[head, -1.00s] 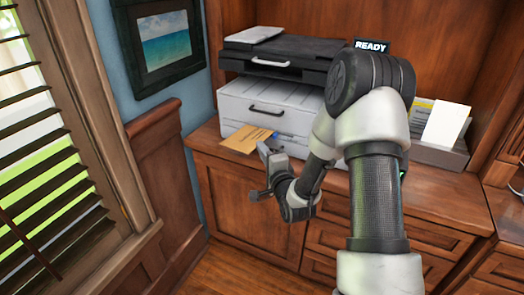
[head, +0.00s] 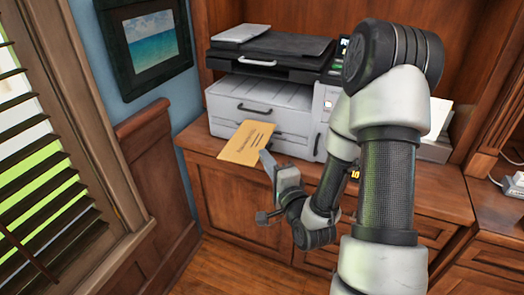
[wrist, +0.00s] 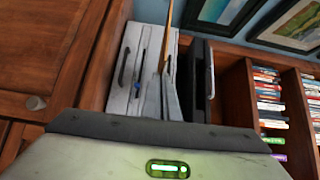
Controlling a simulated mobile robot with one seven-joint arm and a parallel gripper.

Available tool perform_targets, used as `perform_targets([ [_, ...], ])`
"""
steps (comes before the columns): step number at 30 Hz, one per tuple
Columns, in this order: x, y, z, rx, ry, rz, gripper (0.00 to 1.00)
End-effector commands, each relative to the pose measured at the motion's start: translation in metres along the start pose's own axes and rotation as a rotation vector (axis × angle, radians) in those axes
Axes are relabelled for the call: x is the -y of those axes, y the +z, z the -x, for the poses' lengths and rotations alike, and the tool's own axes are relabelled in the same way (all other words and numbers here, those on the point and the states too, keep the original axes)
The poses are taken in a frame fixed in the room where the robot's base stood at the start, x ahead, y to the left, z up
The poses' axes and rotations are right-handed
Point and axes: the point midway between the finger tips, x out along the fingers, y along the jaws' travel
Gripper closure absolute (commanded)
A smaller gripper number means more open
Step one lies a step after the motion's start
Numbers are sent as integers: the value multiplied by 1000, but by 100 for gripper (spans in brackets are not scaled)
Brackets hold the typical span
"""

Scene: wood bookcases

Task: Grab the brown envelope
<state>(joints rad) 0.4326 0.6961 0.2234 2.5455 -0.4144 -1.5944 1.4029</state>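The brown envelope (head: 248,143) is a flat tan sheet with dark printed lines. In the head view it is in front of the printer's lower front, off the counter. My gripper (head: 267,162) is at its lower right corner. In the wrist view the envelope (wrist: 169,42) shows edge-on as a thin brown strip rising from between the fingers (wrist: 162,98). The fingers are close together and look shut on it. The exact contact is partly hidden by the fingers.
A grey and black printer (head: 262,105) stands on the wooden counter (head: 205,147) right behind the envelope. A framed sea picture (head: 150,42) hangs on the left wall, beside window blinds (head: 40,170). A bookcase with several discs or books (wrist: 268,100) shows in the wrist view.

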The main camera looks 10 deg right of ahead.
Motion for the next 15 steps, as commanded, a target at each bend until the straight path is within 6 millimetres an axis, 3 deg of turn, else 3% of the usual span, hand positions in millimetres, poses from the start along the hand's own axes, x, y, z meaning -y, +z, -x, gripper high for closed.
perform_targets([
  [1,9,0,3,-1,4,-3,100],
  [15,10,0,23,-2,1,-1,100],
])
